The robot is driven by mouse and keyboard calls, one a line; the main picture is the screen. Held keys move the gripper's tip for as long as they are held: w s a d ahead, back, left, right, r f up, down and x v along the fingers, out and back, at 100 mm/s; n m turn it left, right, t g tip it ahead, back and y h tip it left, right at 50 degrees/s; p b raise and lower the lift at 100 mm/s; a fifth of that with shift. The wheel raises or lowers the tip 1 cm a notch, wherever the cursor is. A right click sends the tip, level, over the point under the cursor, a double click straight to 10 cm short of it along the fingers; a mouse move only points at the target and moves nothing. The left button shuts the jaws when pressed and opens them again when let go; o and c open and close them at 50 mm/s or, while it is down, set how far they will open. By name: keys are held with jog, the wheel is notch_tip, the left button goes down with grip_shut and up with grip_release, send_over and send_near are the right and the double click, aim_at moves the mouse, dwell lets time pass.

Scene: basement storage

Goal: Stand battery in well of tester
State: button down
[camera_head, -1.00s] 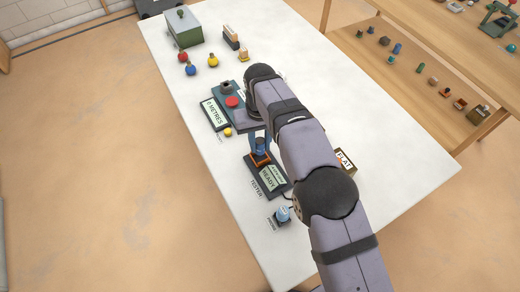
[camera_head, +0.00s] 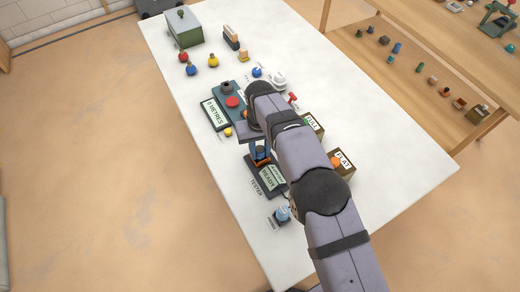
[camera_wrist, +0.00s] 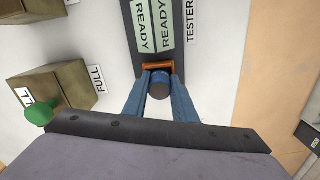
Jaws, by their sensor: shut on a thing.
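The tester (camera_head: 256,182) is a dark slab with a lit READY display (camera_head: 270,176) and an orange-rimmed well (camera_wrist: 157,66) at its end; the display also shows in the wrist view (camera_wrist: 167,22). My gripper (camera_wrist: 159,88) has two blue fingers, shut on a dark blue cylindrical battery (camera_wrist: 159,91). The battery appears upright, with its round top toward the wrist camera, right at the well. My gripper (camera_head: 260,158) also shows at the well in the head view. The fingers hide the battery's lower end, so I cannot tell how far it is inside the well.
A FULL box (camera_head: 314,124) and a FLAT box (camera_head: 343,162) stand to the right of the tester. A METRES device (camera_head: 215,112) stands behind it. A pale blue knob (camera_head: 283,214) is at the front. The table's front right is clear.

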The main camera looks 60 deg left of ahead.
aim_at(261, 149)
jog(key=c, duration=1.5)
grip_release()
jog(key=shift+f, duration=0.1)
jog(key=shift+o, duration=0.2)
notch_tip(261, 149, up, 12)
jog(key=b, duration=0.1)
jog(key=shift+r, duration=0.2)
jog(key=shift+w, duration=0.15)
